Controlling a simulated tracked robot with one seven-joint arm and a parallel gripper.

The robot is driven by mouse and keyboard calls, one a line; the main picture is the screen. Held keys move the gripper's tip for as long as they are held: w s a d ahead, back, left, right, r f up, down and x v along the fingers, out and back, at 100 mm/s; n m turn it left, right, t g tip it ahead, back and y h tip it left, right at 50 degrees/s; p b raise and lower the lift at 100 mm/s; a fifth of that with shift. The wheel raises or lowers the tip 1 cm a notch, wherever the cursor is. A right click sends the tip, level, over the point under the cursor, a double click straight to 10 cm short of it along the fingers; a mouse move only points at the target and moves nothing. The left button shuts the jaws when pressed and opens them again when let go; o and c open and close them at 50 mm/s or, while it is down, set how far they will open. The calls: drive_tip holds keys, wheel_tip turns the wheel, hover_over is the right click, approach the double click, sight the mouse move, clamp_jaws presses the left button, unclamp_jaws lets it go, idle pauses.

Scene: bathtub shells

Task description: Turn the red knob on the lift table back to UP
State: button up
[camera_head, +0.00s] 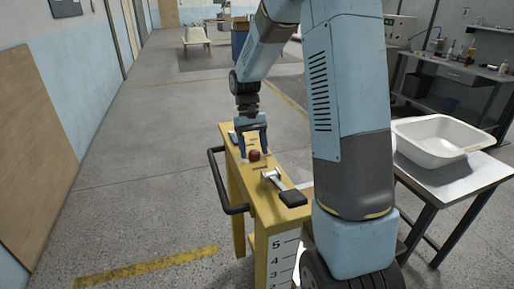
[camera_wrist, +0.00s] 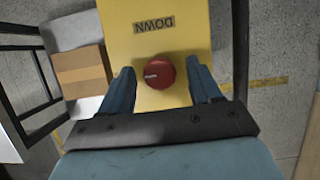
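The red knob (camera_head: 254,155) sits on the yellow top of the lift table (camera_head: 268,203). In the wrist view the knob (camera_wrist: 158,73) has a pale mark on its left part. A label reading DOWN (camera_wrist: 153,26) shows upside down beyond it; no UP label can be read. My gripper (camera_head: 254,148) is open above the table, pointing down. In the wrist view its two blue fingers (camera_wrist: 160,67) stand on either side of the knob, with yellow surface visible between each finger and the knob. Whether the fingertips are level with the knob is hard to tell.
A metal lever with a black pad (camera_head: 293,198) lies on the table's near end. A black handle bar (camera_head: 222,180) projects at its left. A white tub (camera_head: 443,139) stands on a bench at right. In the wrist view a cardboard box (camera_wrist: 82,70) lies left of the table. Floor at left is clear.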

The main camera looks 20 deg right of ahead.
drive_tip(key=shift+w, duration=0.1)
drive_tip(key=v, duration=1.3)
drive_tip(key=shift+r, duration=0.3)
drive_tip(key=s+r+t, duration=0.3)
drive_tip(key=s+r, duration=0.1)
drive_tip(key=s, duration=0.3)
drive_tip(key=s+r+t, duration=0.2)
drive_tip(key=s+r, duration=0.2)
drive_tip(key=s, duration=0.4)
drive_tip(key=s+d+f+t, duration=0.1)
drive_tip(key=s+t, duration=0.4)
drive_tip(key=s, duration=0.8)
drive_tip(key=shift+s+f, duration=0.4)
drive_tip(key=shift+f, duration=0.1)
